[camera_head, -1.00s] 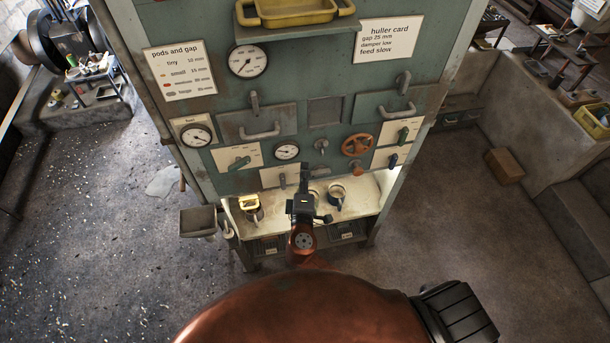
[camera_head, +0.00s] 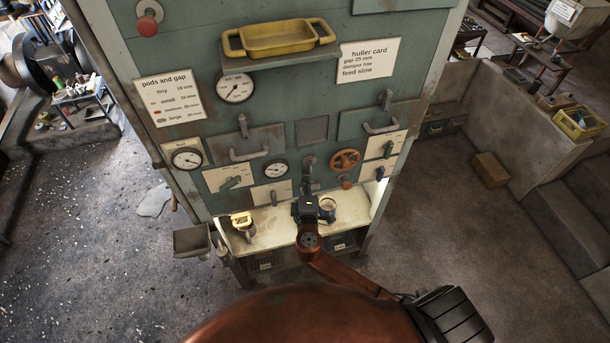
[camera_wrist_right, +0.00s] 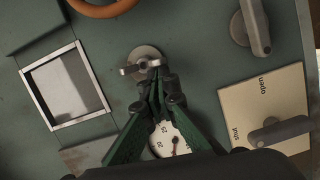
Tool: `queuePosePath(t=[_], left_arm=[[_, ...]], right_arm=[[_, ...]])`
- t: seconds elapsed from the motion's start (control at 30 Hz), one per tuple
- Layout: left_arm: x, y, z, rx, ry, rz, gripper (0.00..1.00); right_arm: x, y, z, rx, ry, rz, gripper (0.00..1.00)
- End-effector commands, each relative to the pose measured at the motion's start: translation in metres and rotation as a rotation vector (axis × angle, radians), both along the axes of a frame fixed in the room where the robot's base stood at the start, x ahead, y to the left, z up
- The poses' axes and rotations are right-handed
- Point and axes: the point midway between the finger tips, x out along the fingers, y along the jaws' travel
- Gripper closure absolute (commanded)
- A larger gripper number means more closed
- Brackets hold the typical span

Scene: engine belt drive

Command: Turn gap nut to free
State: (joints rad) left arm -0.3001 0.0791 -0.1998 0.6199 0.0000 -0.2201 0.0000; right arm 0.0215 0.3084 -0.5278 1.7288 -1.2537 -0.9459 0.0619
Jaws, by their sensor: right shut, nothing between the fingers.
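The gap nut is a grey metal wing nut on a round boss in the wrist view (camera_wrist_right: 143,62). In the head view the nut (camera_head: 309,161) sits on the green panel between the small round dial and the orange handwheel. My right gripper (camera_wrist_right: 157,78) is shut and empty. In the wrist view its fingertips are right at the lower right side of the nut's wing; whether they touch it I cannot tell. In the head view the right gripper (camera_head: 308,182) shows just below the nut. My left gripper is not in view.
The orange handwheel (camera_head: 345,159) is right of the nut and the small dial (camera_head: 275,169) left. A square window (camera_wrist_right: 67,86) and an open/shut lever (camera_wrist_right: 280,132) flank it in the wrist view. A lit shelf (camera_head: 270,232) with cups lies below.

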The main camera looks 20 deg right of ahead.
Motion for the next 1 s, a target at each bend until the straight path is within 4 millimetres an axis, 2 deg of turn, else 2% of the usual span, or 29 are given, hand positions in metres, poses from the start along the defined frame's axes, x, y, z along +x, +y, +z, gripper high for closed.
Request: queuePosePath(t=[0.17,0.57,0.67,0.83,1.0], left_arm=[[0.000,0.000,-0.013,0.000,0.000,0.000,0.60],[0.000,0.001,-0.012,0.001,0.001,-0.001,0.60],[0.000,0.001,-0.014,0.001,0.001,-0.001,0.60],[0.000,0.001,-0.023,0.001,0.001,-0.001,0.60],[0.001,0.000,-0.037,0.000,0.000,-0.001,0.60]], right_arm=[[-0.002,-0.009,-0.006,0.003,0.000,-0.002,1.00],[-0.002,-0.010,-0.005,0.001,0.003,-0.010,1.00],[-0.001,0.000,-0.006,0.002,0.002,-0.006,1.00],[0.003,0.036,-0.005,0.005,-0.001,0.005,1.00],[-0.034,0.052,-0.007,0.004,0.001,0.007,1.00]])
